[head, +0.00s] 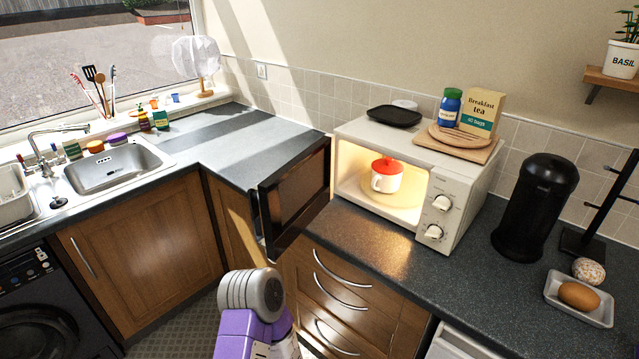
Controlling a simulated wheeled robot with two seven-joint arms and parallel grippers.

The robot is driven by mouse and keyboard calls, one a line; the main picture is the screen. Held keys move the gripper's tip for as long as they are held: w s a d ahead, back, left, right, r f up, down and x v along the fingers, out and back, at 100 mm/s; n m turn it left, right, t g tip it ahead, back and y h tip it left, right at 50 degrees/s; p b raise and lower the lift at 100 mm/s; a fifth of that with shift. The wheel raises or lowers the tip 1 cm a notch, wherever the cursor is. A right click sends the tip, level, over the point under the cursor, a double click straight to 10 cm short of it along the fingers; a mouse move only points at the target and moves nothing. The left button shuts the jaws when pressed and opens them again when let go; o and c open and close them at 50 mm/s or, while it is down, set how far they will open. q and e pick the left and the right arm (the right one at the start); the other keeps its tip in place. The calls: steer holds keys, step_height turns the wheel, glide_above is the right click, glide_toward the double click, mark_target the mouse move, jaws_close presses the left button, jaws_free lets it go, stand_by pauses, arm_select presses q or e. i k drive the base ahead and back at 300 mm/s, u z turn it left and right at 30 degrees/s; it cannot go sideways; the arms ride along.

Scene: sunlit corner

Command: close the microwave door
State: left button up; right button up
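The white microwave (455,190) stands on the dark counter with its lit inside showing. Its dark-windowed door (293,197) stands wide open, swung out to the left past the counter's front edge. A white mug with a red top (386,176) sits inside on the turntable. One of my arms, a purple and grey link, rises from the bottom of the head view, below the door and apart from it in the picture. I cannot tell which arm it is. No gripper fingers show in this view.
On the microwave are a black tray (394,116), a round wooden board, a blue jar (449,106) and a tea box (483,111). The counter before the microwave is clear. A sink (118,167) lies left.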

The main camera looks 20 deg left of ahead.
mark_target(290, 198)
steer(key=z, duration=2.9)
steer(key=k, duration=2.1)
steer(key=u, duration=2.65)
steer(key=i, duration=0.75)
steer(key=z, duration=0.3)
